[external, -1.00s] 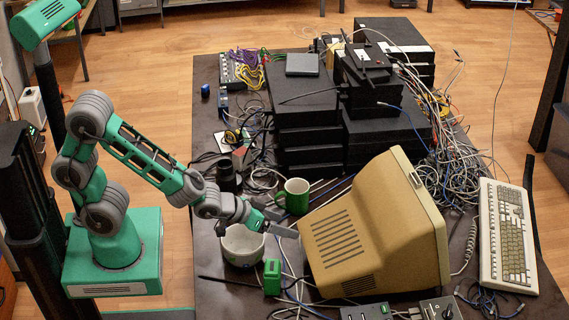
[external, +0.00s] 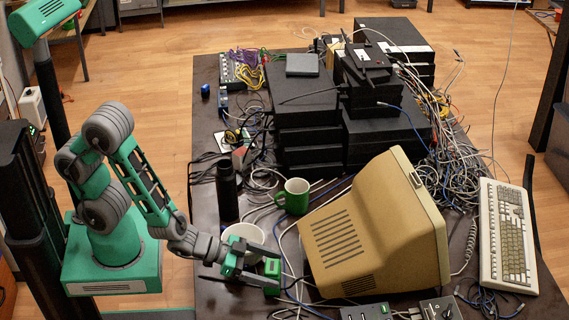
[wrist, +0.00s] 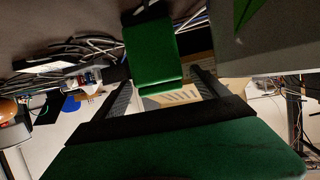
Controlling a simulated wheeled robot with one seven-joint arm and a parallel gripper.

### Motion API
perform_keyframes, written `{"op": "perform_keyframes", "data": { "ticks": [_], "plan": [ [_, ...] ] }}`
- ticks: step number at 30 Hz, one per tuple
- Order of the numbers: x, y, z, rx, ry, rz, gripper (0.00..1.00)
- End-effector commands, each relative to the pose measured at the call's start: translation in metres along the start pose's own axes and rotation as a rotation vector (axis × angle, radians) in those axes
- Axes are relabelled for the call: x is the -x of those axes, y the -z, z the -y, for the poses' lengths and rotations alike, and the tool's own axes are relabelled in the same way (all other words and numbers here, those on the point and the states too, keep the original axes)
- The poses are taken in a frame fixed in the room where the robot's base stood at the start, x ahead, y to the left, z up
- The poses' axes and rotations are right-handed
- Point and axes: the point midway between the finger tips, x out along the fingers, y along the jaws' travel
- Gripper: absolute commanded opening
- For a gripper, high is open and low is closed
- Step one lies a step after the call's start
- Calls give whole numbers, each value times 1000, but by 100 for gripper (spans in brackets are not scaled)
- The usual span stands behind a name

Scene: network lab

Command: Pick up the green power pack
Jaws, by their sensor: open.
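The green power pack (external: 273,267) stands upright near the front edge of the dark table, left of the beige monitor. In the wrist view it shows as a green block (wrist: 151,52) in the upper middle. My gripper (external: 262,269) is low at the pack, partly overlapping it in the external view. In the wrist view the two dark fingers of my gripper (wrist: 160,85) are apart, one on each side of the pack's near end. I cannot tell whether either finger touches it.
A white pot (external: 243,233) is just behind my gripper and partly hidden by it. The beige monitor (external: 370,235) stands close on the right. A green mug (external: 296,197) and a black bottle (external: 227,190) stand farther back. Loose cables (external: 290,250) lie around the pack.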

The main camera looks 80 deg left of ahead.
Motion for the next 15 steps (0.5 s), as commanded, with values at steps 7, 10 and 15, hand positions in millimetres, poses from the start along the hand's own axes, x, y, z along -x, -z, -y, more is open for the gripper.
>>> {"op": "perform_keyframes", "data": {
  "ticks": [7, 10, 15],
  "plan": [
    [-8, -1, 0, 0, 0, 1, 84],
    [-8, -1, 0, 0, 0, 1, 80],
    [-8, -1, 0, 0, 0, 1, 66]
  ]
}}
